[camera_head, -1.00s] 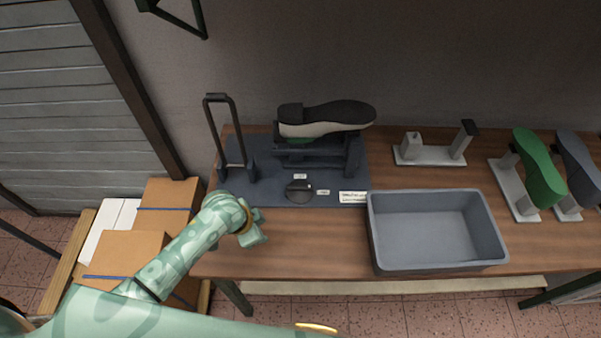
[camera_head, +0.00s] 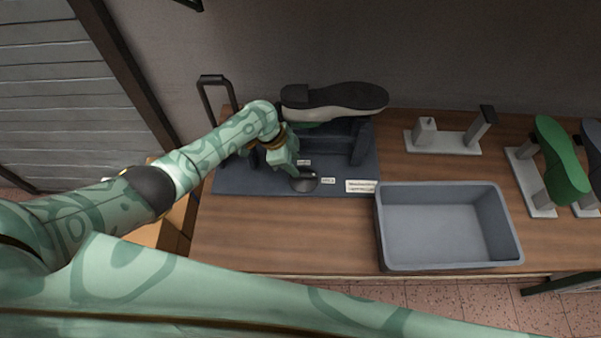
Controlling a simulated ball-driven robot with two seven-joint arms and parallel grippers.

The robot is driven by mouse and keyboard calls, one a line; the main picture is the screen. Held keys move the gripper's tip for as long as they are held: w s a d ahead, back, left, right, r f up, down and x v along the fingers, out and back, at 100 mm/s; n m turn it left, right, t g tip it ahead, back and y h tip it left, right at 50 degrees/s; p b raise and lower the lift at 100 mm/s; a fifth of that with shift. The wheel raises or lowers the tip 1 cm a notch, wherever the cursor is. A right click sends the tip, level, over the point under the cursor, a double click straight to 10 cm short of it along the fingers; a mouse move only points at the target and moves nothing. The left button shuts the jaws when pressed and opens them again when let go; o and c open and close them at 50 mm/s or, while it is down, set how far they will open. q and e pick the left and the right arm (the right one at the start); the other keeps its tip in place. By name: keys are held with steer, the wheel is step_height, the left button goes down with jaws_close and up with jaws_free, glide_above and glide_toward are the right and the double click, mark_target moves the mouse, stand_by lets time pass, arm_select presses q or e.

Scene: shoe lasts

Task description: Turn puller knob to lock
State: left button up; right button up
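The puller knob (camera_head: 307,183) is a dark round dial on the front of the dark blue puller base (camera_head: 235,182). Small white labels lie behind it and to its right. My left gripper (camera_head: 292,168) points down just behind and left of the knob and overlaps its edge in the head view. I cannot tell whether it touches the knob or how far its fingers are apart. A dark-soled shoe (camera_head: 335,98) lies sole up on the puller behind the gripper. My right gripper is outside the picture.
A tall black lever handle (camera_head: 203,100) stands at the puller's left, partly behind my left arm. A grey bin (camera_head: 447,265) stands right of the puller. An empty last stand (camera_head: 440,142) and a green last (camera_head: 560,165) are farther right. Bare wood lies in front of the puller.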

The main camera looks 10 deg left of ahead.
mark_target(302, 174)
arm_select(q)
steer(key=b+x, duration=0.2)
steer(key=x, duration=0.3)
jaws_close()
steer(key=shift+s, duration=0.1)
